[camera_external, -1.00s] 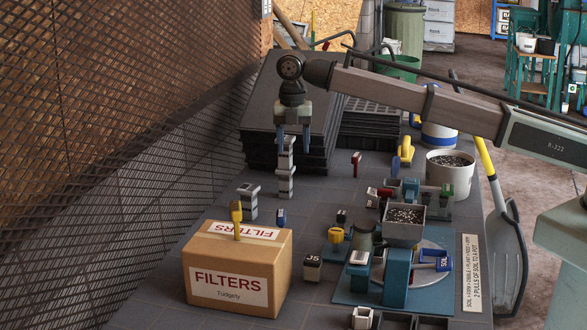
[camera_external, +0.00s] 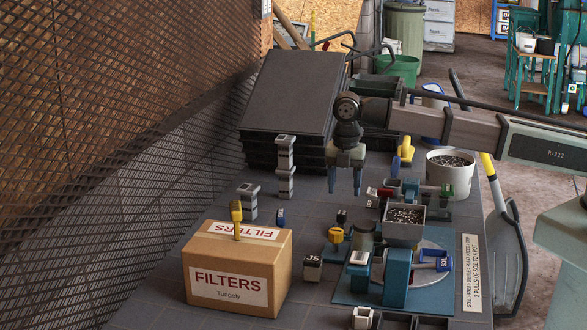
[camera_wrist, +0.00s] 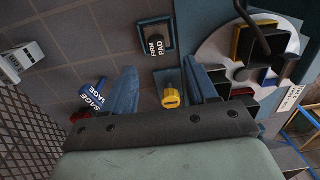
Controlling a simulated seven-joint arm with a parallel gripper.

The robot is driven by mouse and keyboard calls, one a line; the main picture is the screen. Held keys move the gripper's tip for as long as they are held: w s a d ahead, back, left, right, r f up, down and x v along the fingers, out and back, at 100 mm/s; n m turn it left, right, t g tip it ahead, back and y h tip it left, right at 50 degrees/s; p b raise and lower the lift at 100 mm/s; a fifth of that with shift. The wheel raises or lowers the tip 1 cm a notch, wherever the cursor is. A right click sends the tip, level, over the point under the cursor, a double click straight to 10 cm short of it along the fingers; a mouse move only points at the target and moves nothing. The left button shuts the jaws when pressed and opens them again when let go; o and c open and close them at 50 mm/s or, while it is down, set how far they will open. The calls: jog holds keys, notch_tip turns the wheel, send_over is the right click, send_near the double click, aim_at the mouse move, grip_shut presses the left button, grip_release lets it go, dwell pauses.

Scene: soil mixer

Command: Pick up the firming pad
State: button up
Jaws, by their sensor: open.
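The firming pad shows in the wrist view (camera_wrist: 157,43) as a small dark block with a white "FIRM PAD" label and a blue border, at the edge of the blue mat. It looks like the blue block with a pale top in the external view (camera_external: 357,272), though its label cannot be read there. My gripper (camera_external: 345,184) is open and empty, above the bench and behind the pad. In the wrist view its two blue fingers are spread (camera_wrist: 162,82), below the pad in the picture and apart from it.
A yellow-knobbed piece (camera_wrist: 170,95) lies between my fingers in the wrist view. A blue SAGE piece (camera_wrist: 92,93) is beside the left finger. The FILTERS box (camera_external: 230,280) stands front left. A soil tray (camera_external: 404,225) and a round turntable (camera_external: 437,272) are to the right.

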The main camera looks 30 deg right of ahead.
aim_at(342, 212)
jog(key=shift+w+f, duration=0.15)
jog(key=shift+f, duration=2.15)
jog(key=shift+w+f, duration=0.1)
jog(key=shift+f, duration=2.15)
jog(key=c, duration=1.1)
